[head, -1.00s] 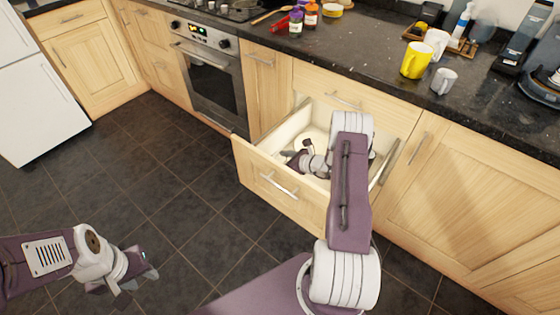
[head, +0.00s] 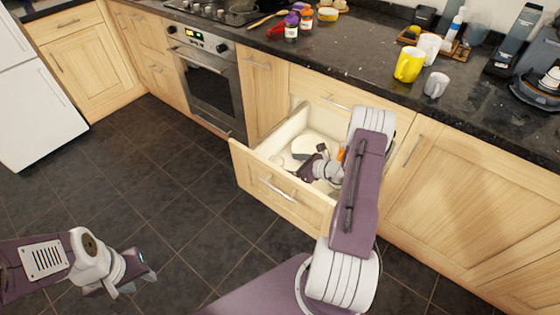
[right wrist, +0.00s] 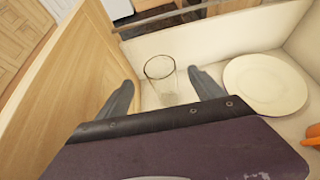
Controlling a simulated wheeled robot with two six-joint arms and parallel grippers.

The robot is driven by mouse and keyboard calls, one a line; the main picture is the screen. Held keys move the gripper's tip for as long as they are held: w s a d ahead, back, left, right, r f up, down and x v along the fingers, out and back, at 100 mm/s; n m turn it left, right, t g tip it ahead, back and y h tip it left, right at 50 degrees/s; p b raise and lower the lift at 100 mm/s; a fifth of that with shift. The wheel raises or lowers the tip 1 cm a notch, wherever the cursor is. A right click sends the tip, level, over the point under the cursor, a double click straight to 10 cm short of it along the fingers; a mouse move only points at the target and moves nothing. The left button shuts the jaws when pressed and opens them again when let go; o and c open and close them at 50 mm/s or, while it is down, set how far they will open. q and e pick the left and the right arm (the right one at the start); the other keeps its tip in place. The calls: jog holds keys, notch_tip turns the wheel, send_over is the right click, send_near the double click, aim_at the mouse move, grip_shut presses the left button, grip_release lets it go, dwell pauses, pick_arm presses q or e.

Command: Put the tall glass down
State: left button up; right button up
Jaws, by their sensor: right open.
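The tall glass (right wrist: 160,76) is clear and stands upright inside the open drawer (head: 306,199), near its front panel. In the right wrist view it shows between the two spread fingers of my right gripper (right wrist: 162,92); I cannot tell whether they touch it. In the head view my right gripper (head: 309,160) is low inside the drawer, and I cannot make out the glass there. My left gripper (head: 125,278) hangs over the floor at the lower left, far from the drawer; whether its jaws are apart is unclear.
A white plate (right wrist: 265,84) lies in the drawer beside the glass, with an orange object (right wrist: 313,134) at the picture's edge. The drawer walls close in around my right gripper. Mugs, including a yellow mug (head: 409,64), stand on the dark counter (head: 375,85) above.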

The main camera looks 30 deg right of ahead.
jog(key=v, duration=0.5)
jog(key=shift+p, duration=0.3)
